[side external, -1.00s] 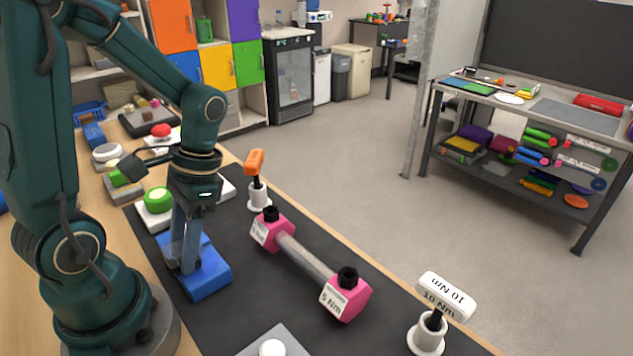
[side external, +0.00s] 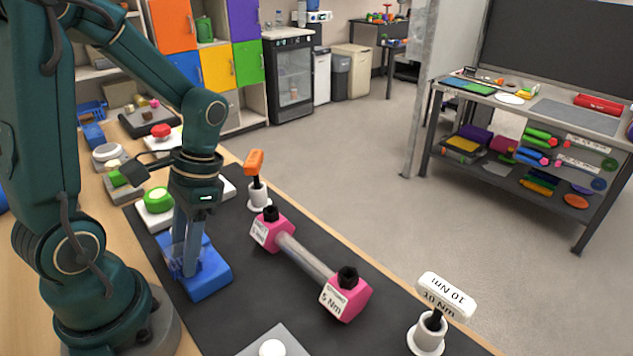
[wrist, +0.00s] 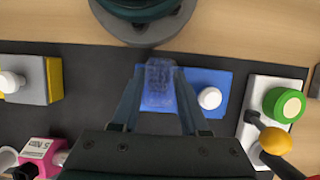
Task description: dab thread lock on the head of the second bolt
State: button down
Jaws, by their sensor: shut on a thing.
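A pink dumbbell-shaped piece (side external: 308,259) marked 5 Nm lies on the dark mat. It has a black bolt head (side external: 270,213) at its far end and another (side external: 347,276) at its near end; which is the second I cannot tell. My gripper (side external: 183,268) points down over a blue block (side external: 210,284), left of the dumbbell. It is shut on a translucent blue thing (wrist: 160,86), likely the thread lock container, which sits at or just above the block. Contact with the block is unclear. A white round cap (wrist: 209,98) shows on the block in the wrist view.
A green button (side external: 158,198) on a white base is behind the blue block. A grey plate with a white knob (side external: 272,348) is at the front.

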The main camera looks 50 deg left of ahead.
aim_at(183, 247)
jog(key=shift+r, duration=3.5)
jog(key=shift+t, duration=1.2)
